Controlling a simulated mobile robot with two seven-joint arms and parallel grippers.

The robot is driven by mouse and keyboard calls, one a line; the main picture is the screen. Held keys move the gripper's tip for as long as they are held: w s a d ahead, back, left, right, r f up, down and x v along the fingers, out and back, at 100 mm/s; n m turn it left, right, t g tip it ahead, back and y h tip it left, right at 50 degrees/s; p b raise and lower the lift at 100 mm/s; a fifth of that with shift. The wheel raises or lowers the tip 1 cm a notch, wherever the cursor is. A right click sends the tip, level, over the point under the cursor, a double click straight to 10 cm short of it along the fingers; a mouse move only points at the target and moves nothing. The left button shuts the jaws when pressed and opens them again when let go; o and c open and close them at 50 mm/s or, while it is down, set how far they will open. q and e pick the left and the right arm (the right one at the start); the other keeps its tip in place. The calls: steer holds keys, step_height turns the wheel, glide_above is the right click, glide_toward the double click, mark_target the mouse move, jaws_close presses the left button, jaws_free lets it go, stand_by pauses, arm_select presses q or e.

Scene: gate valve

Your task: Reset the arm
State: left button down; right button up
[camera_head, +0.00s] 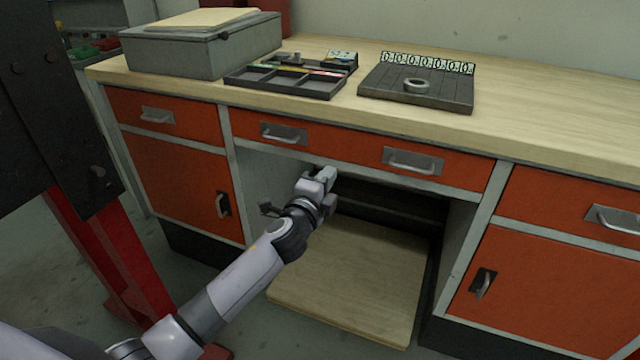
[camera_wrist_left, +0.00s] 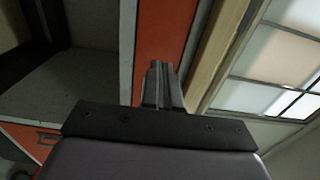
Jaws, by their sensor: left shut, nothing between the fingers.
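My left arm reaches in from the lower left in the head view. Its gripper (camera_head: 322,175) is in front of the open bay of the workbench (camera_head: 545,136), just below the wide middle drawer (camera_head: 345,148). In the left wrist view the gripper's fingers (camera_wrist_left: 161,84) are together with nothing between them, and an orange drawer front shows behind them. I cannot tell from these views whether the gripper touches the bench. My right gripper is in neither view.
On the bench top are a grey metal box (camera_head: 190,58), a dark divided tray (camera_head: 285,82) and a slotted plate with a ring (camera_head: 417,86). A wooden board (camera_head: 355,285) lies low in the bay. A red post (camera_head: 115,250) stands at left.

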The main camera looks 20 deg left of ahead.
arm_select(q)
steer(key=shift+s+a, duration=0.1)
steer(key=shift+s, duration=1.8)
steer(key=s+f+n+g+p, duration=0.2)
steer(key=s+f+n+p, duration=0.1)
steer(key=s, duration=0.7)
steer(key=s+f+n+g+h+p, duration=0.1)
steer(key=s+f+n+g+p, duration=0.2)
steer(key=s, duration=0.7)
steer(key=s+f+n+g+p, duration=0.2)
steer(key=s+f+n, duration=0.4)
steer(key=s+n, duration=0.4)
steer(key=shift+h+p, duration=0.3)
steer(key=shift+p, duration=0.5)
steer(key=shift+s, duration=0.1)
